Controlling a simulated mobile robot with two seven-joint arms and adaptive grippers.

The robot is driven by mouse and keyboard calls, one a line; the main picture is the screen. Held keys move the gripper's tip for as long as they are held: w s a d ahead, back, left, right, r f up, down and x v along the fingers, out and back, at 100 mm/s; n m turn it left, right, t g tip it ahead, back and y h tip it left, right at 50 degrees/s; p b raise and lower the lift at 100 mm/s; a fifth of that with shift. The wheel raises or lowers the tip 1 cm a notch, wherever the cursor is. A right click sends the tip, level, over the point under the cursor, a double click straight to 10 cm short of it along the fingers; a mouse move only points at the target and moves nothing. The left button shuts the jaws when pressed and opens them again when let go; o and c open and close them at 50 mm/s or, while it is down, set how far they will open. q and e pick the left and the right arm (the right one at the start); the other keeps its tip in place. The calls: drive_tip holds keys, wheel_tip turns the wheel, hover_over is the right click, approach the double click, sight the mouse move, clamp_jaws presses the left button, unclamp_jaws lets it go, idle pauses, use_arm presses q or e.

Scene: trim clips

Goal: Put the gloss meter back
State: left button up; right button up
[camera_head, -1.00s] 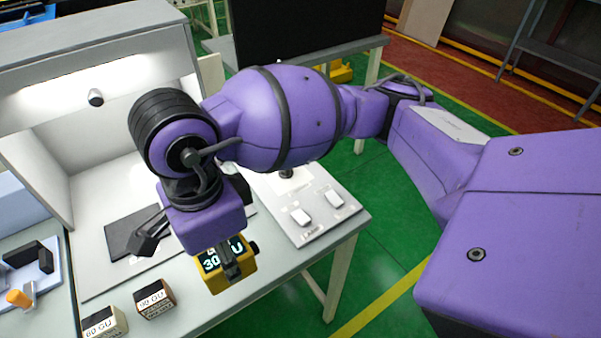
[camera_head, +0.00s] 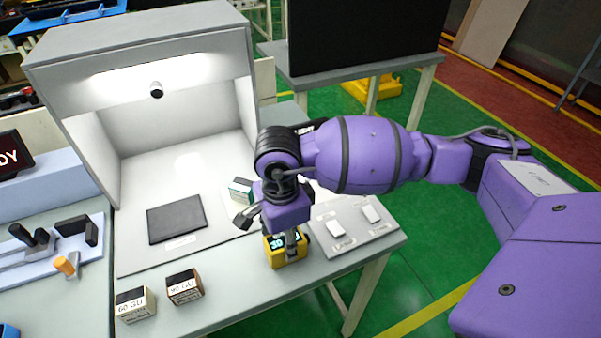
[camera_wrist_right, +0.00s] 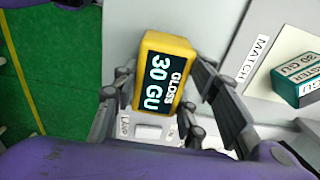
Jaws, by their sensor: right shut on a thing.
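The gloss meter (camera_head: 289,259) is a yellow box with a dark screen. In the right wrist view the gloss meter (camera_wrist_right: 160,74) shows "GLOSS 30 GU" on its screen. My right gripper (camera_head: 288,238) is shut on it, with the fingers on both sides of the box in the wrist view (camera_wrist_right: 160,90). It is over the front right part of the grey bench, just left of the switch panel. I cannot tell whether it touches the bench top. My left gripper is not in view.
A switch panel (camera_head: 362,242) lies at the bench's right end. Blocks marked 60 GU (camera_head: 135,304) and 90 GU (camera_head: 184,287) stand at the front. A teal 30 GU block (camera_wrist_right: 298,78) and dark plate (camera_head: 177,220) lie in the light booth (camera_head: 150,85). A clamp fixture (camera_head: 52,258) stands left.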

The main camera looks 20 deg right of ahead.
drive_tip(key=shift+w+r, duration=0.1)
drive_tip(key=o, duration=1.3)
drive_tip(key=shift+o, duration=0.2)
wheel_tip(320, 180, up, 12)
